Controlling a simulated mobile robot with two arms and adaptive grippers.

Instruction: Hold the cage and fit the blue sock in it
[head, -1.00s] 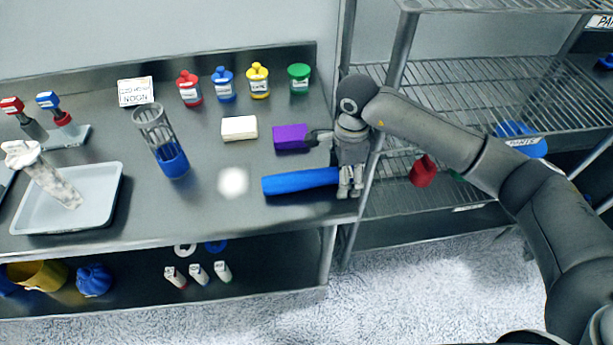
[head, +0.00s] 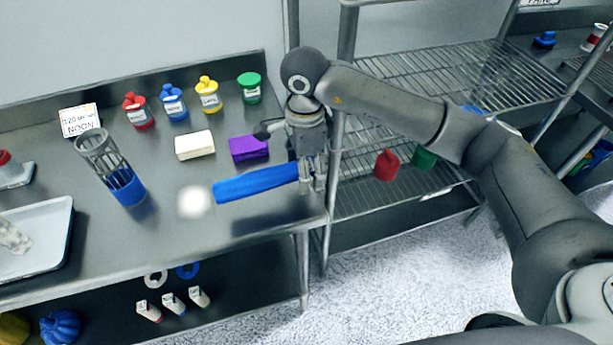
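The cage (head: 103,155) is a grey slotted cylinder with a blue base (head: 127,190), standing on the steel table at the left. The blue sock (head: 250,184) is a long blue tube near the table's right end. My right gripper (head: 311,186) points down over the sock's right end and is shut on it. A dark shadow lies below the sock, so it appears raised a little above the table. The sock's far right end is hidden by the fingers. My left gripper is not in view.
A white block (head: 194,145) and a purple block (head: 248,148) lie behind the sock. A white powder patch (head: 194,202) lies between cage and sock. Several colored jars (head: 172,103) line the back. A grey tray (head: 63,243) is at left, a wire rack (head: 450,90) at right.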

